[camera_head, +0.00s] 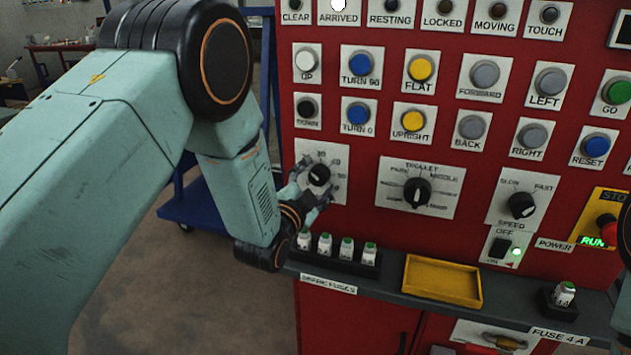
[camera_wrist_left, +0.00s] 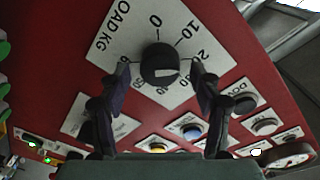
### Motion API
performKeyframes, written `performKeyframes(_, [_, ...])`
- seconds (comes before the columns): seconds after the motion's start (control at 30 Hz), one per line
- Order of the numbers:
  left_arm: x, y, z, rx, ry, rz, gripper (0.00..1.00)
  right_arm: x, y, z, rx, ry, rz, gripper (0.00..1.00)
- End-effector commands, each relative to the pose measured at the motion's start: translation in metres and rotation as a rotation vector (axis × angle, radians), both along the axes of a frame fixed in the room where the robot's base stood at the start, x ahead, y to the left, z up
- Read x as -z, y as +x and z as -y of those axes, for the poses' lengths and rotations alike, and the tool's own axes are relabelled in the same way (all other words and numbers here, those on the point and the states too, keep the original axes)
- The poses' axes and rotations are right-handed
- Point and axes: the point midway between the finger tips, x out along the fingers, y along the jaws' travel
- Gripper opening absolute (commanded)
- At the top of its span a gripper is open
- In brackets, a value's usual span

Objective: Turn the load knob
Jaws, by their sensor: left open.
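The load knob (camera_head: 319,174) is a round black knob on a white dial plate (camera_head: 331,152) at the left of the red panel. In the left wrist view the knob (camera_wrist_left: 160,65) is near the top middle, on a plate marked LOAD KG with 0, 10 and 20 readable. My left gripper (camera_head: 311,190) is at the dial with its fingers open. In the wrist view its two fingertips (camera_wrist_left: 159,78) stand on either side of the knob, with gaps visible beside it. Some dial numbers are hidden by the fingers. My right gripper is out of view.
The trolley knob (camera_head: 417,192) and speed knob (camera_head: 521,205) are to the right. Push buttons fill the panel above. A ledge below holds spare fuses (camera_head: 347,248) and a yellow tray (camera_head: 442,280). A red stop button (camera_head: 607,226) is at far right.

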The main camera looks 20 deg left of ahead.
Motion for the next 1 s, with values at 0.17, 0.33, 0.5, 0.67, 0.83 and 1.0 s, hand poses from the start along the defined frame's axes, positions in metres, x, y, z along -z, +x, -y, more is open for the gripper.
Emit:
performKeyframes(0.17, [0.0003,0.0003,0.0002,0.000,0.000,-0.001,0.64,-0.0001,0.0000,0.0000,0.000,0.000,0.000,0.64])
performKeyframes(0.33, [0.0002,0.0002,0.0002,0.001,0.000,-0.001,0.54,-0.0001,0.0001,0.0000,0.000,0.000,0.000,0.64])
performKeyframes(0.5, [0.0001,0.0001,0.0002,0.001,0.000,-0.001,0.39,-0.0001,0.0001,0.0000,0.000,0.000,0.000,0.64])
performKeyframes(0.67, [0.0002,0.0001,0.0003,0.001,0.000,-0.001,0.26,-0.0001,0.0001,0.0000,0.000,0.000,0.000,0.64])
performKeyframes(0.83, [0.0002,0.0000,0.0003,0.001,0.000,-0.001,0.11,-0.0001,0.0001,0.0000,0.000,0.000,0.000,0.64])
performKeyframes(1.0, [0.0002,0.0000,0.0002,0.001,-0.005,-0.001,0.09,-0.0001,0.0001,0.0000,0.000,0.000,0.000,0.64])
